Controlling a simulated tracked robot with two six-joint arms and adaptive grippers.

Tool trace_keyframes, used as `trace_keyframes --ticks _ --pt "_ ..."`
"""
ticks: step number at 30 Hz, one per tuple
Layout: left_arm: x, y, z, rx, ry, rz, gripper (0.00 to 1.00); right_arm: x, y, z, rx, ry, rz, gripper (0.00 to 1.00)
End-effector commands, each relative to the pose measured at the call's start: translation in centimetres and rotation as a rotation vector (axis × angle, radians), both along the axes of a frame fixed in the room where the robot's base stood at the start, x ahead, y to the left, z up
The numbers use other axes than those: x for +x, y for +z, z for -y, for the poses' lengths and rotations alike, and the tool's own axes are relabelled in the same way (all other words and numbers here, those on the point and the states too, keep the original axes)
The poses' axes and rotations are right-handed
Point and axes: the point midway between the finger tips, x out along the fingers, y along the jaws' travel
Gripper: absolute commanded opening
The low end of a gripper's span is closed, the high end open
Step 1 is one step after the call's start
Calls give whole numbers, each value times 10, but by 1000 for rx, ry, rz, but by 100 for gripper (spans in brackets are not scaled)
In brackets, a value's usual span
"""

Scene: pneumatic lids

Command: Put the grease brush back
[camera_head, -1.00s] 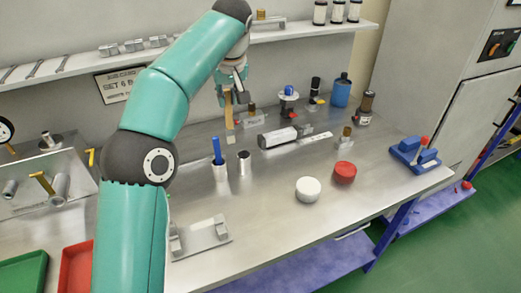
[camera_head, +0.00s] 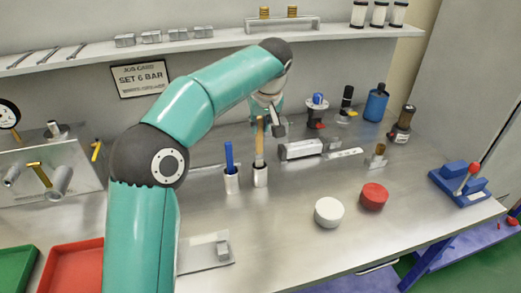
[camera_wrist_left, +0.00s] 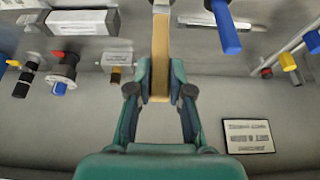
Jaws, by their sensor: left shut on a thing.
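The grease brush (camera_head: 259,144), with a flat tan wooden handle, stands upright at the right-hand metal cup (camera_head: 260,177). Its lower end meets the cup's mouth and the bristles are out of sight, seemingly inside. My left gripper (camera_head: 266,119) is shut on the upper handle, above the cup. In the left wrist view the handle (camera_wrist_left: 160,50) runs between the two fingers (camera_wrist_left: 160,88). My right gripper is not in view.
A second cup (camera_head: 231,182) with a blue-handled tool (camera_head: 229,156) stands just left. A grey box-shaped part (camera_head: 300,149) lies to the right. White (camera_head: 329,212) and red (camera_head: 374,196) round lids sit in front right. The bench between is clear.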

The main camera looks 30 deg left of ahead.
Motion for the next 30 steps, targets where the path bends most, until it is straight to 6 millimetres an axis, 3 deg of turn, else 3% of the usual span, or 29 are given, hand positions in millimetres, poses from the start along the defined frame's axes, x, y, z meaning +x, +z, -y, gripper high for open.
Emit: trace_keyframes --ticks 15,27,28,30 --pt "0 -57 1 1 -2 -1 0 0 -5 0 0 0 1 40" --pt "1 -64 1 0 -1 1 0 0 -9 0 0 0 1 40" --pt "0 -63 1 0 -1 1 21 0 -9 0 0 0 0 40" --pt "1 -62 1 0 -1 1 33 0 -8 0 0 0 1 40"
